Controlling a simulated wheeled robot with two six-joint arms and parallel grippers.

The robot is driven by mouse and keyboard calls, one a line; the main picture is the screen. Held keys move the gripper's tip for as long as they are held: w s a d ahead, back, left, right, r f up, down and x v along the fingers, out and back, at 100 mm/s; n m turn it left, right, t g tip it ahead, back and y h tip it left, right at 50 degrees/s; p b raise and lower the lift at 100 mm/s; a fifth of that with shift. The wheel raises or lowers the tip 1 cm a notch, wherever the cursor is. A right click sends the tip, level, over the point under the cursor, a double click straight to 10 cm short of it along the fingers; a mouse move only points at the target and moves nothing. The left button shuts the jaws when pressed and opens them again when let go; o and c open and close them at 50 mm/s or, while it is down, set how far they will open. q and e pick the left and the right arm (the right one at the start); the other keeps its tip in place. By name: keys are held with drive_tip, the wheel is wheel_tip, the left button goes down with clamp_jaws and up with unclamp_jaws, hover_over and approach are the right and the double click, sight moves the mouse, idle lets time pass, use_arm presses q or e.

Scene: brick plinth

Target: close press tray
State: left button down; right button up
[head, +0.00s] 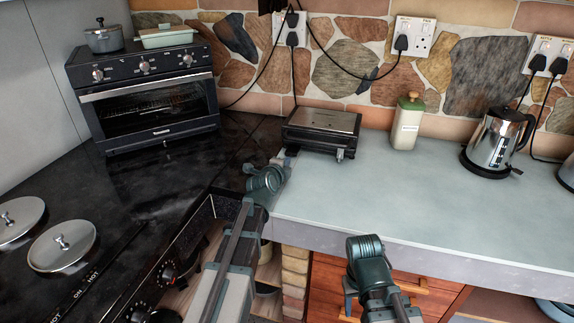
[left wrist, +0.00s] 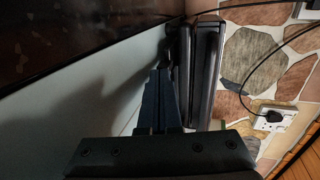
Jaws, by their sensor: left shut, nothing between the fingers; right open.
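The press (head: 322,122) is a low black appliance with a flat brownish metal top, standing on the pale counter against the stone wall. A small metal part (head: 340,155) sticks out low on its front right. I cannot make out a separate tray clearly. My left gripper (head: 290,156) is at the press's front left corner, shut and empty. In the left wrist view its fingers (left wrist: 160,92) point at the press's dark layered side (left wrist: 202,72). I cannot tell whether they touch it. My right arm shows at the lower middle of the head view, but its fingertips do not show.
A toaster oven (head: 148,95) is on the dark counter at left. Cords hang behind the press from a wall socket (head: 292,30). The pale counter's front is clear.

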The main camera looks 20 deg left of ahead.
sight(290, 154)
use_arm(q)
drive_tip(key=w, duration=0.5)
drive_tip(key=shift+w, duration=0.3)
drive_tip(key=shift+s, duration=0.1)
drive_tip(key=shift+d, duration=0.1)
